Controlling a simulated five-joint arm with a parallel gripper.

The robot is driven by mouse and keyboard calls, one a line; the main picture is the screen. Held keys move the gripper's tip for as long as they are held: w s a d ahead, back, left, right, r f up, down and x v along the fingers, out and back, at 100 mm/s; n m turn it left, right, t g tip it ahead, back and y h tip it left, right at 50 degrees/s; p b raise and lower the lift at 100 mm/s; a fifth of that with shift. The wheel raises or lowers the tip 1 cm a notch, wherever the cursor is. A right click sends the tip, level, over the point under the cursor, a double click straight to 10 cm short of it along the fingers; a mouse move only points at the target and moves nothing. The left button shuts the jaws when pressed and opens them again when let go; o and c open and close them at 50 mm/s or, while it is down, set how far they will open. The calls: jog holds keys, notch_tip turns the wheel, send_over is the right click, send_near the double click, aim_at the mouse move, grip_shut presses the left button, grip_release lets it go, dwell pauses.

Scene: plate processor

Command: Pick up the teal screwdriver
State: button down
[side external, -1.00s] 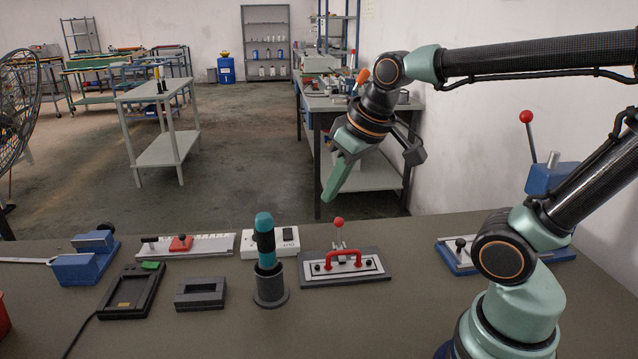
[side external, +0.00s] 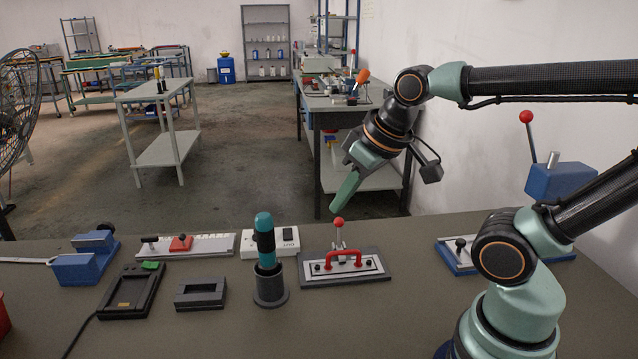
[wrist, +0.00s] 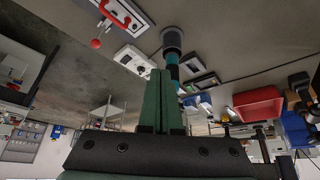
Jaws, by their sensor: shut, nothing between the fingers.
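The teal screwdriver (side external: 264,226) stands upright in a dark round holder (side external: 270,288) on the workbench. Its handle is teal with a black band, and its lower end is hidden inside the holder. My gripper (side external: 335,208) is shut and empty, above and to the right of the screwdriver, close over the red-knobbed clamp. In the wrist view the shut fingers (wrist: 161,75) point toward the holder (wrist: 172,38). Part of the screwdriver (wrist: 172,66) shows just beyond them, partly covered by the fingers.
A toggle clamp plate (side external: 345,265) with a red handle and red knob sits right of the holder. A white power strip (side external: 258,243) lies behind it. A grey block (side external: 201,292), black tray (side external: 131,291) and blue vise (side external: 85,260) stand left. The bench front is mostly clear.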

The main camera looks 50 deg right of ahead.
jog(key=shift+c, duration=1.8)
grip_release()
jog(key=n+g, duration=0.5)
jog(key=n, duration=1.2)
send_over(266, 239)
jog(key=d, duration=0.2)
jog(key=shift+w+a, duration=0.15)
jog(key=shift+w+a+f+n+g, duration=0.1)
jog(key=shift+w+f+n+g, duration=0.1)
jog(key=shift+w+n+g, duration=0.1)
jog(key=shift+w+f, duration=0.1)
jog(key=shift+f, duration=0.45)
jog(key=f, duration=1.1)
jog(key=shift+w+a+f, duration=0.1)
jog(key=shift+w+a, duration=0.05)
jog(key=shift+a, duration=0.05)
